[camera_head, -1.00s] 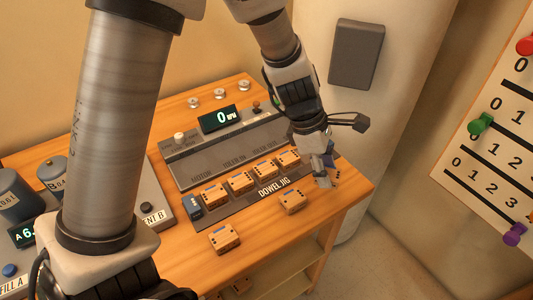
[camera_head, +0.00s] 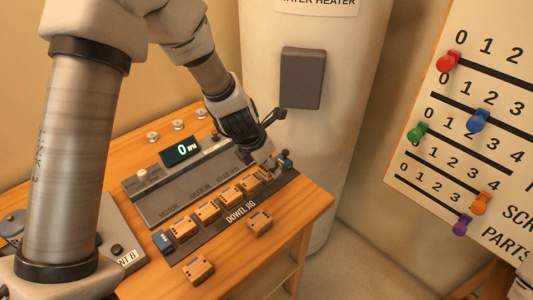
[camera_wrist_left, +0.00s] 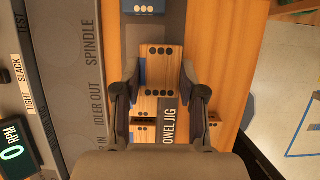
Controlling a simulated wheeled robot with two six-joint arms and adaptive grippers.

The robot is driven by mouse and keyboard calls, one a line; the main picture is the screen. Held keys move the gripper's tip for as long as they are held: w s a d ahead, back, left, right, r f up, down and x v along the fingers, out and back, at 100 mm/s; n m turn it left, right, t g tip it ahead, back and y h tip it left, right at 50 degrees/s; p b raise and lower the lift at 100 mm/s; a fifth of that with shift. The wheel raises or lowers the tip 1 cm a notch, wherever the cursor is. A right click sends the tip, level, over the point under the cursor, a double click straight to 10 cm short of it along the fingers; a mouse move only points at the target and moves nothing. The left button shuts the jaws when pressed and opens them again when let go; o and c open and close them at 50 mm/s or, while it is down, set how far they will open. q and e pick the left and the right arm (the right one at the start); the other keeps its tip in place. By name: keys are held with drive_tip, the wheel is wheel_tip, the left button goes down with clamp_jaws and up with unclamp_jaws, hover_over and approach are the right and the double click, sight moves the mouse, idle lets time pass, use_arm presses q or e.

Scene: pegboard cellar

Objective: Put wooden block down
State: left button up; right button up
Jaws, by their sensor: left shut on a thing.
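My left gripper (camera_head: 266,170) is shut on a wooden block (camera_wrist_left: 158,66) with dark dots on its faces, at the right end of the dowel jig (camera_head: 240,217). In the wrist view the block sits between both fingers, over or on the jig strip; I cannot tell whether it touches the strip. A blue end block (camera_head: 285,160) stands just beyond it, and also shows in the wrist view (camera_wrist_left: 148,8). A row of several wooden blocks (camera_head: 207,211) fills the jig to the left of the gripper. My right gripper is out of view.
Two loose wooden blocks, one nearer the jig (camera_head: 259,223) and one farther left (camera_head: 198,269), lie on the bench in front. A grey machine panel with a speed display (camera_head: 180,151) stands behind the jig. A pegged score board (camera_head: 470,130) stands at the right.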

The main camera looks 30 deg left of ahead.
use_arm(q)
drive_tip(key=shift+w+a+p, duration=0.2)
drive_tip(key=shift+w+a, duration=0.05)
drive_tip(key=shift+w, duration=0.25)
drive_tip(key=shift+w+a+p, duration=0.15)
drive_tip(key=shift+w+a, duration=0.1)
drive_tip(key=shift+w, duration=0.25)
drive_tip(key=f+b, duration=0.2)
drive_tip(key=f, duration=0.1)
drive_tip(key=f+b, duration=0.1)
drive_tip(key=shift+w+a+f+b, duration=0.15)
drive_tip(key=shift+w+b, duration=0.15)
drive_tip(key=shift+b, duration=0.05)
drive_tip(key=shift+r, duration=0.2)
drive_tip(key=shift+f, duration=0.15)
drive_tip(key=o, duration=1.1)
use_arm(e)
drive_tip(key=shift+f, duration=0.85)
use_arm(q)
drive_tip(key=p+v, duration=1.2)
drive_tip(key=shift+r, duration=0.25)
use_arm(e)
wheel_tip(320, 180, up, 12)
